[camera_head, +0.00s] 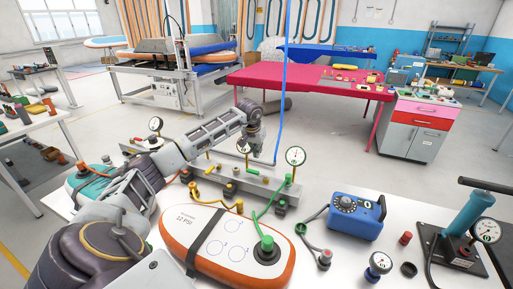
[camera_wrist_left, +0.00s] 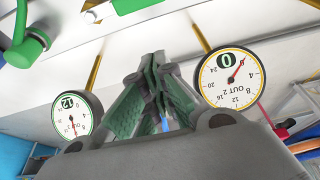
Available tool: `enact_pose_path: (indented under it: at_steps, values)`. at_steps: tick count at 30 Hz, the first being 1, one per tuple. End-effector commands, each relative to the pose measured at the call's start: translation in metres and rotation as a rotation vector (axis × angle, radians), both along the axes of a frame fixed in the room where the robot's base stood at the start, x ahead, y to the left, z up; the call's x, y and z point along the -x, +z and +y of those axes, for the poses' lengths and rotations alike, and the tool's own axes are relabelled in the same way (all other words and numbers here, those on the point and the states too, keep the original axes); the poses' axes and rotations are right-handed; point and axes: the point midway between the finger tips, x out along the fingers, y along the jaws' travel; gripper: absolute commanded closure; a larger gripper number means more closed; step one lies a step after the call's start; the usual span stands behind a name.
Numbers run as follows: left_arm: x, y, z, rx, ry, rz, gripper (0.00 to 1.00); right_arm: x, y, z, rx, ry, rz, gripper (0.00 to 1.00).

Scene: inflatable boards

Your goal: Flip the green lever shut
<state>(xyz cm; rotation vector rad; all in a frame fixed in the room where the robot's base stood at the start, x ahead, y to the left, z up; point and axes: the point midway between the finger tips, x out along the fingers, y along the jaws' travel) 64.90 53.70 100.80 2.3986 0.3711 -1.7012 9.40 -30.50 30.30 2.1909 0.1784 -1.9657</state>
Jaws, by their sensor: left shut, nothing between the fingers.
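A metal manifold (camera_head: 232,181) stands at the back of the white table, with gauges on it. A green fitting (camera_head: 288,180) rises at its right end below the right gauge (camera_head: 295,156). In the left wrist view a green lever with a round green body (camera_wrist_left: 25,48) shows at the upper left, partly cut off. My left gripper (camera_head: 254,153) hangs above the manifold, left of the green fitting; its fingers (camera_wrist_left: 155,62) are shut and empty, apart from the lever. Contact with the manifold cannot be told. My right gripper is out of view.
An orange-and-white inflatable board (camera_head: 205,252) lies in front of the manifold, joined by a green hose. A blue box (camera_head: 355,216) and a hand pump (camera_head: 470,225) stand to the right. Two gauges flank my fingers: a green-marked one (camera_wrist_left: 75,117) and OUT 2 (camera_wrist_left: 232,77).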

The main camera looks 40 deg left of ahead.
Motion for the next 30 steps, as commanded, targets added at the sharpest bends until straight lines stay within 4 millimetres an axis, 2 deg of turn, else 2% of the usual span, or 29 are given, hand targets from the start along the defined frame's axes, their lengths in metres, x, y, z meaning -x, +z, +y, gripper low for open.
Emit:
enact_pose_path:
  at_steps: [7,16,30]
  values:
    - [-0.009,-0.031,0.003,0.002,0.001,0.004,1.00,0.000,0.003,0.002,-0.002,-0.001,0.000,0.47]
    - [-0.018,-0.056,0.005,0.002,0.001,0.002,1.00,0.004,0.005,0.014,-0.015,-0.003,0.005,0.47]
    - [0.002,-0.054,0.000,-0.001,0.000,0.001,1.00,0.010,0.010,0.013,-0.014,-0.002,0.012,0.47]
